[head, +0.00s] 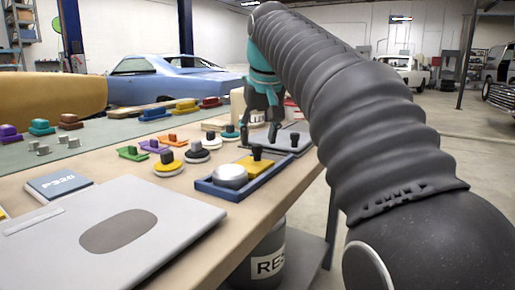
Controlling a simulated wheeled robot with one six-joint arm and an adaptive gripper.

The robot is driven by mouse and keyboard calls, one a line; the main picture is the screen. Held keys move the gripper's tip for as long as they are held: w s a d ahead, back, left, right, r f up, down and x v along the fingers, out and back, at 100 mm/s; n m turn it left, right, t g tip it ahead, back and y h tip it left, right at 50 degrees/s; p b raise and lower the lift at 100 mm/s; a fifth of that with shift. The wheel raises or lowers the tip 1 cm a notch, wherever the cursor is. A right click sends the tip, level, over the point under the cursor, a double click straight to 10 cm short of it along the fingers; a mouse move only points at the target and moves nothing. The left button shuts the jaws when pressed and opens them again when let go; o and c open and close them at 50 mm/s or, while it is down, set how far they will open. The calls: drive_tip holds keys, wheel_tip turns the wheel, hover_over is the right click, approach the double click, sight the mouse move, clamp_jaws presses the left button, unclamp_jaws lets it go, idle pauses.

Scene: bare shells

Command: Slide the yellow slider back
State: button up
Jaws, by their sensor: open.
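The yellow slider (251,167) is a flat yellow block with an upright black knob (257,153). It lies in a blue tray (236,199), beside and behind a silver dome (230,176). My teal and dark gripper (260,139) points down above the far part of the tray, near the knob in the picture. Its fingers are apart with nothing between them. I cannot tell how far the fingertips are from the knob in depth.
A grey plate (283,147) with a black knob lies just behind the tray. Several round and flat coloured knobbed pieces stand to its left, such as a yellow disc (168,167). A grey laptop-like slab (110,235) fills the near table. The table's right edge is close.

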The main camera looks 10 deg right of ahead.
sight(251, 159)
drive_tip(key=shift+x, duration=1.2)
clamp_jaws()
